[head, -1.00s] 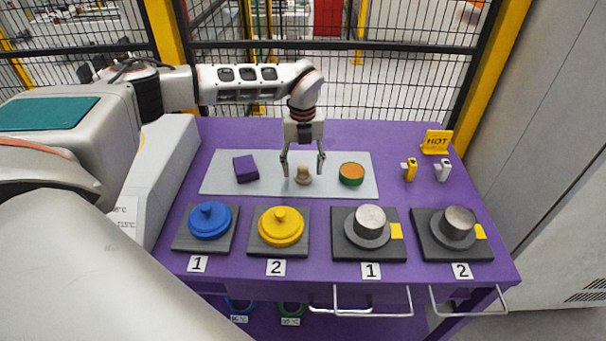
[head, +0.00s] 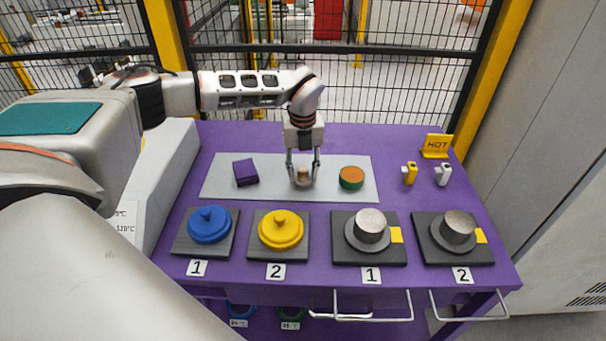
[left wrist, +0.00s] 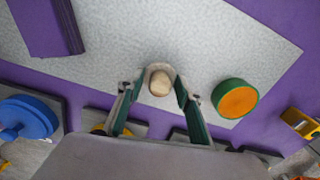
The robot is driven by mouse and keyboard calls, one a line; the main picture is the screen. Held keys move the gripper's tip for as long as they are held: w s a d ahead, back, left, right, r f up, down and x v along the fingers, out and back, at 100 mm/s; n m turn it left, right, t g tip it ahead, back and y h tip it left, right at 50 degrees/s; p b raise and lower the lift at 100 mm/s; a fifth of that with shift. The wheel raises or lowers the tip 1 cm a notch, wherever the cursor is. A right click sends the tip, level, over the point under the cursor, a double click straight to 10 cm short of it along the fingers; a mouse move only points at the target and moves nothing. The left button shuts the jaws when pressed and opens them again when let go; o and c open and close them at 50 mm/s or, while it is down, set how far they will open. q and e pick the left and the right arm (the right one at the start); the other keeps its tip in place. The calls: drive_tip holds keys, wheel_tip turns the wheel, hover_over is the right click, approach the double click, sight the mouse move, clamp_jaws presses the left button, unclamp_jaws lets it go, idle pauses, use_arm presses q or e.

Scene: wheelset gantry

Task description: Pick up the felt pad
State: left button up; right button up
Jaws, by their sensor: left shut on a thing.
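The felt pad (head: 303,175), which I take to be the small round beige piece with a wooden knob, is on the light grey mat (head: 335,188) on the purple table. My left gripper (head: 302,184) points down over it, with one finger on each side, and is shut on it. In the left wrist view the felt pad (left wrist: 160,83) shows its pale top between the fingers (left wrist: 157,95). I cannot tell whether it is clear of the mat. My right gripper is not in view.
On the mat, a dark purple block (head: 246,172) lies left and a green-and-orange round piece (head: 351,177) lies right. In front are blue (head: 209,225) and yellow (head: 281,228) lidded pieces and two metal cylinders (head: 370,224) (head: 459,226) on dark plates.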

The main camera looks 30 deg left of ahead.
sight(303, 170)
use_arm(q)
wheel_tip(303, 170, up, 20)
drive_tip(key=p, duration=0.1)
drive_tip(key=shift+f, duration=0.2)
drive_tip(key=shift+o, duration=0.8)
drive_tip(key=shift+c, duration=0.6)
idle(0.6)
